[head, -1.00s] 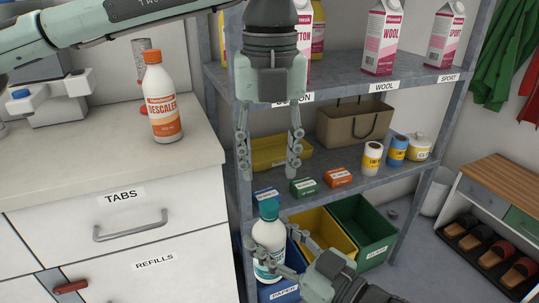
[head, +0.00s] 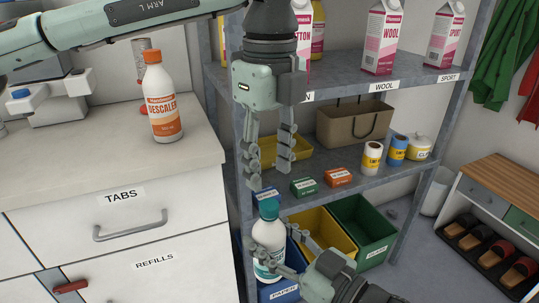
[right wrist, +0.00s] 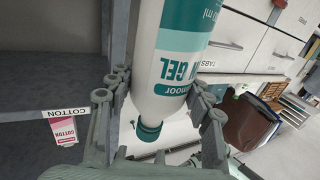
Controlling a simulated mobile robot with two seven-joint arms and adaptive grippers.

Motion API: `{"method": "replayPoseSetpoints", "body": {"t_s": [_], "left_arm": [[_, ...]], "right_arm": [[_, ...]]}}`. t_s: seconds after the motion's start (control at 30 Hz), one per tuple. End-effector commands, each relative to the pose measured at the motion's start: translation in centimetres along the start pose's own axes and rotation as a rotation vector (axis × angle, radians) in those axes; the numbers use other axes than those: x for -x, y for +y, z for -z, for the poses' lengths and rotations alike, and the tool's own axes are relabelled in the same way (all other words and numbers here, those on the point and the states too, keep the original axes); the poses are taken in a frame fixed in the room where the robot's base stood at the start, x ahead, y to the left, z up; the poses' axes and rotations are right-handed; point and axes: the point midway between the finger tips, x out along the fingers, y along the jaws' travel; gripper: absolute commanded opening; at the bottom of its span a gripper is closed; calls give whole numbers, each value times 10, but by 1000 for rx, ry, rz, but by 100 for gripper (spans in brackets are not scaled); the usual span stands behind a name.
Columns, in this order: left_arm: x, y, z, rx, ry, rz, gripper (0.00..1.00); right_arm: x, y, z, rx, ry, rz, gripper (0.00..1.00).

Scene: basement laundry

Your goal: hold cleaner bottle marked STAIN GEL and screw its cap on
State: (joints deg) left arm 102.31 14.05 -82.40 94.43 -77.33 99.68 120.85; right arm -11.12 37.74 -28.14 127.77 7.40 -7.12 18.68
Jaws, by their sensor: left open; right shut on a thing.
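The STAIN GEL bottle (head: 268,240) is white with a teal label and stands upright low in front of the shelf. It also shows in the right wrist view (right wrist: 185,50), where part of the word GEL is readable. Its teal cap (head: 269,209) is on top of the neck; I cannot tell how tightly it sits. My right gripper (head: 277,262) is shut around the bottle's body, with a finger on each side in the right wrist view. My left gripper (head: 267,172) is open and empty, pointing down just above the cap, apart from it.
The shelf (head: 340,88) holds cartons, a brown bag (head: 354,122), small boxes and tubs. Yellow (head: 325,228) and green (head: 365,225) bins stand close to the right of the bottle. A descaler bottle (head: 163,105) stands on the counter (head: 85,150) at left.

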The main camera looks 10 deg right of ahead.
Motion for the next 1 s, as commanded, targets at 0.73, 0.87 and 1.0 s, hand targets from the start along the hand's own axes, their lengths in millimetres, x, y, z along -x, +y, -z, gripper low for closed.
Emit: {"method": "replayPoseSetpoints", "body": {"t_s": [0.73,0.87,1.0], "left_arm": [[-68,0,0,-1,1,0,44],[-68,0,0,-1,1,0,40],[-68,0,0,-1,1,0,23]], "right_arm": [[0,0,2,1,4,1,0],[0,0,2,1,4,1,0],[0,0,2,1,4,1,0]]}}
